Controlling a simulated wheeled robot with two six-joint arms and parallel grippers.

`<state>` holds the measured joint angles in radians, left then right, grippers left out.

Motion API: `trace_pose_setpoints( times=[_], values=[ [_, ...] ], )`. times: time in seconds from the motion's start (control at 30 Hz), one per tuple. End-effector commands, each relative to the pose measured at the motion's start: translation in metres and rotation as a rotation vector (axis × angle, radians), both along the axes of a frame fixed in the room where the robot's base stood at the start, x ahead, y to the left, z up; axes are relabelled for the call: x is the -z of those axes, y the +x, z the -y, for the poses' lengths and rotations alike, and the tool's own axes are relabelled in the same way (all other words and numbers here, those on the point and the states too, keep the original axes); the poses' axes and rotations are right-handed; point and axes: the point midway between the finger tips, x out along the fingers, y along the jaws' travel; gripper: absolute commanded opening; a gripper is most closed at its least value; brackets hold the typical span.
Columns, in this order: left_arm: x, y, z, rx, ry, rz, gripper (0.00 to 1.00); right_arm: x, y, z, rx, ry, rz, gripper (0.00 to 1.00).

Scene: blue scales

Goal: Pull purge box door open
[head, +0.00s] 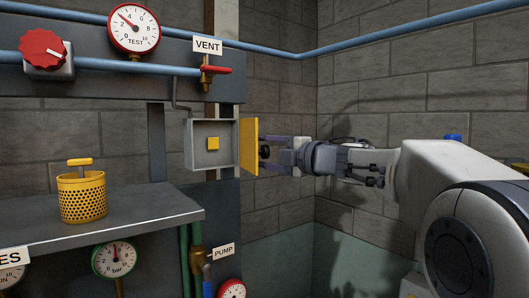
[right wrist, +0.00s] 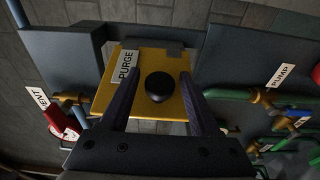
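The purge box (head: 198,165) is a grey box on the panel post with a yellow square button (head: 212,143) inside. Its yellow door (head: 248,145) stands swung out at the box's right edge, so the inside shows. In the right wrist view the door (right wrist: 140,62) carries a PURGE label and a round black knob (right wrist: 159,87). My right gripper (head: 272,152) is at the door's outer face. Its two fingers (right wrist: 159,98) are spread on either side of the knob, with gaps visible on both sides. My left gripper is not in view.
A red VENT valve handle (head: 217,69) is above the box. A yellow perforated basket (head: 82,196) stands on the grey shelf (head: 140,205) at left. Pipes and a PUMP label (head: 224,251) are below.

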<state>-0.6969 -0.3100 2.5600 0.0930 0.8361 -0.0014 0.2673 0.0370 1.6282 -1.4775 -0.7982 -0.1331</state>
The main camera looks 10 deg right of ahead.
Motion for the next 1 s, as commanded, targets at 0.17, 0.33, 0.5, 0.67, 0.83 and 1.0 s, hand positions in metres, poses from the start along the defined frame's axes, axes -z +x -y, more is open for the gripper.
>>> trace_pose_setpoints(
  times=[0.17,0.33,0.5,0.67,0.83,1.0],
  values=[
    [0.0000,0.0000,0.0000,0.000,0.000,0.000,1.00,-0.0001,-0.0003,0.0002,0.000,0.000,0.000,0.00],
    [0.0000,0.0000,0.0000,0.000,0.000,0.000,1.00,-0.0001,-0.0004,0.0003,0.000,0.000,0.000,0.00],
    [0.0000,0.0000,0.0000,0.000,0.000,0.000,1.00,-0.0001,-0.0004,0.0003,0.000,0.000,0.000,0.00],
    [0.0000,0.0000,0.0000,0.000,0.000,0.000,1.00,0.0000,-0.0004,0.0005,0.000,0.000,0.000,0.00],
    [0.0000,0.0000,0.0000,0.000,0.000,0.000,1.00,0.0000,-0.0004,0.0005,0.000,0.000,0.000,0.00],
    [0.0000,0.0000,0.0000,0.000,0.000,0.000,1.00,0.0001,-0.0004,0.0006,0.000,0.000,0.000,0.00]
  ],
)
